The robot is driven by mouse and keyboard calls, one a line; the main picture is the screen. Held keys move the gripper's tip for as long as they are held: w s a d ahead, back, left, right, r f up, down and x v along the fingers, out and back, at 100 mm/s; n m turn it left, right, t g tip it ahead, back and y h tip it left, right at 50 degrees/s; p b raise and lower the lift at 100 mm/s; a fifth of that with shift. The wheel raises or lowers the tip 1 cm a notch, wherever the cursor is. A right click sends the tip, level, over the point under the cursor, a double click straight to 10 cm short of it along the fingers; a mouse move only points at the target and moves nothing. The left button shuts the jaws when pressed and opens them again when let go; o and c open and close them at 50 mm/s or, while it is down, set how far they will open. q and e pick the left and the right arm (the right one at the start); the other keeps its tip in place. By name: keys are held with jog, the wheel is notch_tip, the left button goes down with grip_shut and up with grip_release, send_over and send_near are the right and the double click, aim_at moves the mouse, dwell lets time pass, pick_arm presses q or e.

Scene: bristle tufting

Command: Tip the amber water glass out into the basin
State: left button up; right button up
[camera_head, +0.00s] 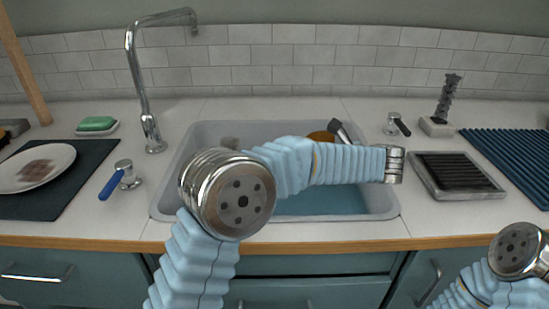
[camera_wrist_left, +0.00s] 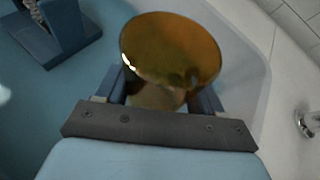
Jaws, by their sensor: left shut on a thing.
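The amber glass (camera_wrist_left: 172,48) is between the two blue fingers of my left gripper (camera_wrist_left: 160,90), which is shut on it. Its round amber face fills the upper middle of the left wrist view. In the head view only a small amber part (camera_head: 321,137) shows above my left forearm, so I cannot tell its exact tilt or whether water is in it. The grey basin (camera_head: 168,197) lies under my left arm with blue at its bottom; its pale wall (camera_wrist_left: 248,88) is right of the glass. My left gripper is mostly hidden in the head view. My right gripper is out of view.
A tall chrome faucet (camera_head: 137,85) stands behind the basin at left. A blue-handled tap (camera_head: 112,184) and a dark-handled tap (camera_head: 396,124) flank it. A ribbed dark tray (camera_head: 455,176) is at right. A dark blue object (camera_wrist_left: 58,32) is at the wrist view's upper left.

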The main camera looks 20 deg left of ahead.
pick_arm(q)
jog(key=a+r+n+h, duration=0.1)
jog(key=h, duration=0.1)
jog(key=s+a+r+n+h, duration=0.1)
jog(key=a+r+n+h, duration=0.1)
jog(key=shift+a+t, duration=0.25)
jog(key=shift+t, duration=0.05)
notch_tip(320, 180, up, 2)
jog(key=n+h, duration=0.2)
jog(key=shift+s+t+h, duration=0.1)
jog(key=shift+t+h, duration=0.3)
jog(key=shift+r+n, duration=0.25)
jog(key=shift+n, duration=0.05)
jog(key=shift+r+h+b, duration=0.2)
jog(key=shift+h+b, duration=0.2)
jog(key=shift+b, duration=0.05)
jog(key=shift+a+r+n+t+h+b, duration=0.1)
jog(key=shift+r+n+t+h+b, duration=0.15)
jog(key=shift+n+t+b, duration=0.2)
jog(key=shift+a, duration=0.1)
jog(key=shift+s+a+r+n+h+b, duration=0.2)
jog(key=shift+a+r+n+h+b, duration=0.2)
jog(key=shift+a+h, duration=0.15)
jog(key=shift+s+a+r+n+t+h+b, duration=0.15)
jog(key=shift+r+n+t+h+b, duration=0.25)
jog(key=shift+b, duration=0.55)
